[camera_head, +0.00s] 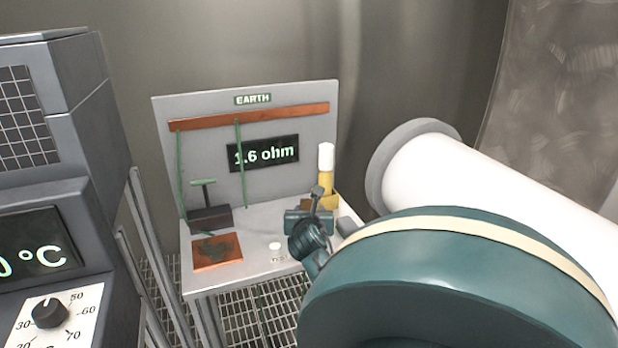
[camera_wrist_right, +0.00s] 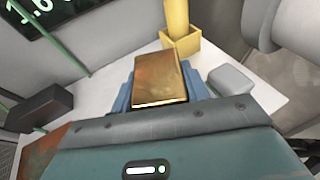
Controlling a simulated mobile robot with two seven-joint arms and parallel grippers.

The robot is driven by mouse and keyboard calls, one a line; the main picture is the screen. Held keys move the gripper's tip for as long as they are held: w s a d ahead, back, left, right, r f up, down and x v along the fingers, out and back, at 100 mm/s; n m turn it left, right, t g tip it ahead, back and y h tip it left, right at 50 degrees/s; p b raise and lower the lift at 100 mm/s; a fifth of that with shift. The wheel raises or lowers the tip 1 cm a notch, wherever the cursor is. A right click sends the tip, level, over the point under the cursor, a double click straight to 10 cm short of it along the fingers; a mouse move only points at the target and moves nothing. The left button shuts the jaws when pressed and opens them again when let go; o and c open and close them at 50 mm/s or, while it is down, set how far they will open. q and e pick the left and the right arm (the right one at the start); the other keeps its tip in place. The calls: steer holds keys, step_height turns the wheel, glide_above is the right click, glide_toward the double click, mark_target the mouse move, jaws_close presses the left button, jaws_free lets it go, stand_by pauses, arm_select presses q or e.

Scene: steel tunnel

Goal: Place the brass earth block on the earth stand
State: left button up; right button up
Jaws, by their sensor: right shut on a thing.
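The earth stand (camera_head: 255,225) is a pale table with an upright back panel marked EARTH and a display reading 1.6 ohm. A copper plate (camera_head: 217,251) lies at its front left, with a dark greenish patch on it. My right gripper (camera_head: 309,222) is over the right part of the stand. In the right wrist view its blue fingers (camera_wrist_right: 160,95) are shut on the brass earth block (camera_wrist_right: 161,77). In the head view the block is mostly hidden by the gripper. I cannot tell whether the block touches the stand top. My left gripper is not in view.
A dark block with a green T-handle (camera_head: 209,217) stands behind the copper plate. A yellow cylinder with a white top (camera_head: 325,175) stands in a yellow holder behind my right gripper. A white button (camera_head: 274,246) sits near the front. A white pipe (camera_head: 480,180) is at right.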

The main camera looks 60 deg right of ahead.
step_height(320, 180, down, 2)
step_height(320, 180, down, 3)
steer(key=shift+f+b, duration=0.15)
steer(key=shift+b, duration=0.3)
steer(key=shift+w+f, duration=0.1)
steer(key=shift+f, duration=0.1)
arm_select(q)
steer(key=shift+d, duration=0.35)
arm_select(e)
steer(key=shift+f, duration=0.1)
steer(key=o, duration=1.3)
steer(key=shift+f, duration=0.1)
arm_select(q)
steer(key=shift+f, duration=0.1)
